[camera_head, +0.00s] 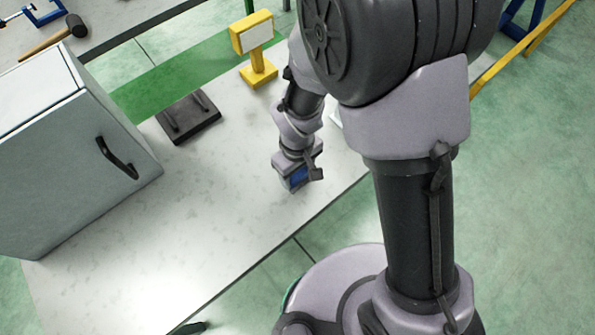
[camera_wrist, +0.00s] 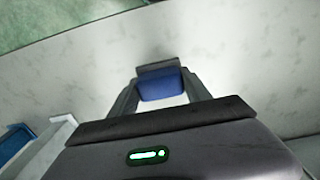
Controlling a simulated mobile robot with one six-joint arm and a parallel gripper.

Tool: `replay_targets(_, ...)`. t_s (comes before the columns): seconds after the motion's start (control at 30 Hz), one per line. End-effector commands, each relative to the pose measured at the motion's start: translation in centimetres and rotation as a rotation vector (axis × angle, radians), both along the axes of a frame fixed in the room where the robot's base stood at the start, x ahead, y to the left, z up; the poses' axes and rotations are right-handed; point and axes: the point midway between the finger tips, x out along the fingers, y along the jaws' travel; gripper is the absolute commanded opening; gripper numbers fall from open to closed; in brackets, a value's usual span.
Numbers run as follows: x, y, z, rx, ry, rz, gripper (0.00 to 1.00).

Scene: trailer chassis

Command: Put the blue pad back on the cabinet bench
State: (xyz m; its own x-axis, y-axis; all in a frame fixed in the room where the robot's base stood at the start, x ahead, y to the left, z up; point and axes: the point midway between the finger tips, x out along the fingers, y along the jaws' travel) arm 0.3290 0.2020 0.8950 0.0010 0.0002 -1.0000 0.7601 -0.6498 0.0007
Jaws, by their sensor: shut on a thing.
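The blue pad (camera_head: 296,178) is in my gripper (camera_head: 299,176), over the front part of the pale cabinet bench (camera_head: 215,225). In the wrist view the blue pad (camera_wrist: 161,85) sits between the two fingers of my gripper (camera_wrist: 160,92), with a dark grey part at its far side. The pale bench top (camera_wrist: 240,50) shows behind it. My gripper is shut on the pad. Whether the pad touches the bench or hangs just above it, I cannot tell. My arm hides part of the bench's right end.
A grey cabinet (camera_head: 60,150) with a black handle stands on the bench's left side. A dark plate (camera_head: 188,117) and a yellow stand (camera_head: 257,55) are at the back. The bench top between cabinet and gripper is clear. A blue and pale object (camera_wrist: 15,142) shows at the wrist view's lower left.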

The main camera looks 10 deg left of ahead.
Motion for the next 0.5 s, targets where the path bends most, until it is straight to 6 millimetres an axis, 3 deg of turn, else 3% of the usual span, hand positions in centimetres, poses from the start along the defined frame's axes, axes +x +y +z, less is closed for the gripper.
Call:
replay_targets(0.23, 0.02, -0.01, -0.23, 0.001, -0.001, 0.0, 0.12)
replay_targets(0.27, 0.01, -0.02, -0.24, 0.0, 0.0, 0.0, 0.58)
replay_targets(0.37, 0.0, -0.03, -0.12, 0.0, 0.0, 0.0, 0.78)
replay_targets(0.5, 0.0, -0.03, -0.1, 0.0, 0.0, 0.0, 0.78)
